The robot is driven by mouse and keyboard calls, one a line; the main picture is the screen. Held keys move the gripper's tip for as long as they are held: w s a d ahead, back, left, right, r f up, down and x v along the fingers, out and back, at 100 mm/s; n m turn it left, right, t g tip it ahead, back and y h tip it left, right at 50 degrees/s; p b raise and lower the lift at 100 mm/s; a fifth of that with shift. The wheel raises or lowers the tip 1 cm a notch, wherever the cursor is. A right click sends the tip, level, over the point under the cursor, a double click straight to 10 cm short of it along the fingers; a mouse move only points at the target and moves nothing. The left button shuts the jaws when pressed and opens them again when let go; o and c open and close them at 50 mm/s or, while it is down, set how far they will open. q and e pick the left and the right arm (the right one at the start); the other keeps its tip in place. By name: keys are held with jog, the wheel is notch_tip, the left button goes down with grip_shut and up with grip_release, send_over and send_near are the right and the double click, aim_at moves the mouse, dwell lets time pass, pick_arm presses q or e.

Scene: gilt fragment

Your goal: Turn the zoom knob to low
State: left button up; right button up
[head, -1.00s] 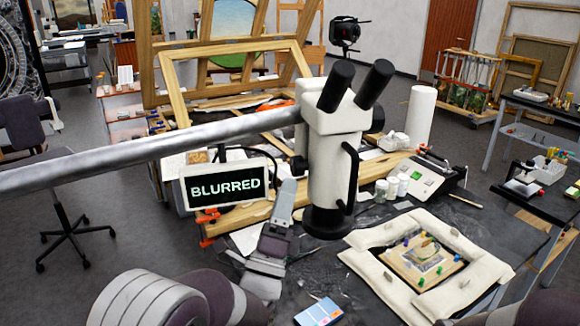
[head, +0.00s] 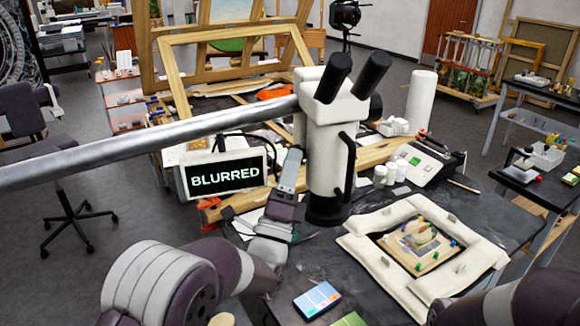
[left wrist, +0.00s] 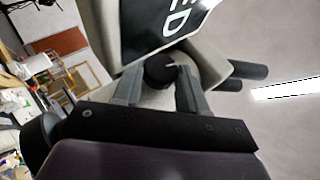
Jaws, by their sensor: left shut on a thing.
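The white microscope (head: 326,150) with two black eyepieces stands on the dark table, held on a long grey boom. A black knob (left wrist: 159,71) with a pale mark shows in the left wrist view, between the two fingers of my left gripper (left wrist: 155,85). The gripper is shut on this knob. In the head view my left gripper (head: 291,170) reaches up at the left side of the microscope, and the knob is hidden there. A screen (head: 225,176) beside it reads "BLURRED". My right gripper is not in view; part of my right arm shows at the lower right.
A padded white frame (head: 366,233) surrounds a small panel with coloured pegs on the table. A colour card (head: 317,299) lies at the front.

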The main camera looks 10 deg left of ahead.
pick_arm(q)
notch_tip(320, 180, up, 4)
jog(key=n+g+y+p, duration=0.1)
jog(key=n+g+p, duration=0.2)
jog(key=g+p, duration=0.2)
jog(key=n+g+y+p, duration=0.1)
jog(key=n+g+p, duration=0.3)
jog(key=g+p, duration=0.2)
jog(key=n+g+y+p, duration=0.1)
jog(key=n+g+p, duration=0.2)
jog(key=g+p, duration=0.2)
jog(key=shift+w+f+g+p, duration=0.15)
jog(key=shift+g+p, duration=0.25)
jog(key=shift+g, duration=0.1)
dwell(0.4)
jog(key=o, duration=0.9)
jog(key=shift+o, duration=0.7)
jog(key=shift+d, duration=0.1)
